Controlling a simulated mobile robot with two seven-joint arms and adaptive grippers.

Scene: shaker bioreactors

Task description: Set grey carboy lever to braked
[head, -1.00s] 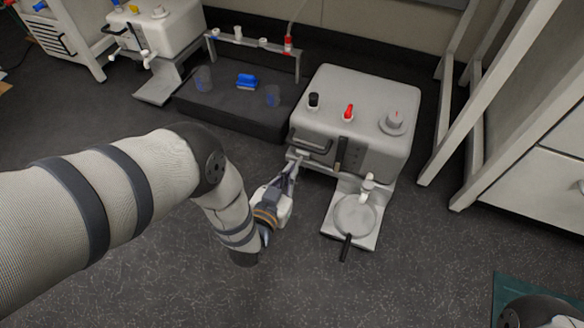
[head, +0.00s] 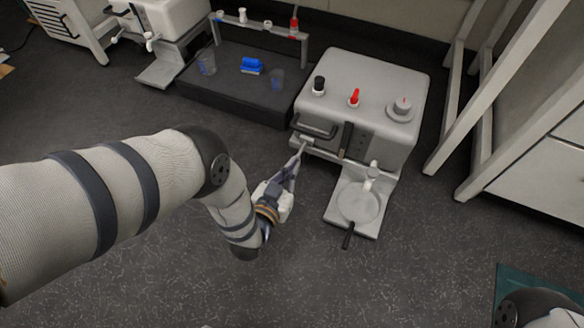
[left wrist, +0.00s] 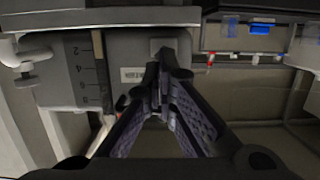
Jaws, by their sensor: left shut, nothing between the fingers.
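The grey carboy (head: 368,90) is a boxy light-grey unit with a black handle (head: 316,130) on its front. A black lever (head: 347,234) sticks out at the front of its low base, below a round plate (head: 358,203). A small light-grey block (head: 304,141) shows at its lower left front; I cannot tell whether it is a lever too. My left gripper (head: 300,153) is shut and empty, its fingertips close to this block. In the left wrist view the shut fingertips (left wrist: 163,66) reach a grey block (left wrist: 168,46); contact is unclear. My right gripper is out of view.
A dark tray (head: 235,88) with a blue item (head: 251,65) and clear cups stands left of the carboy. Another white unit (head: 170,20) is farther left. A white frame (head: 500,110) stands at right. The floor in front is clear.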

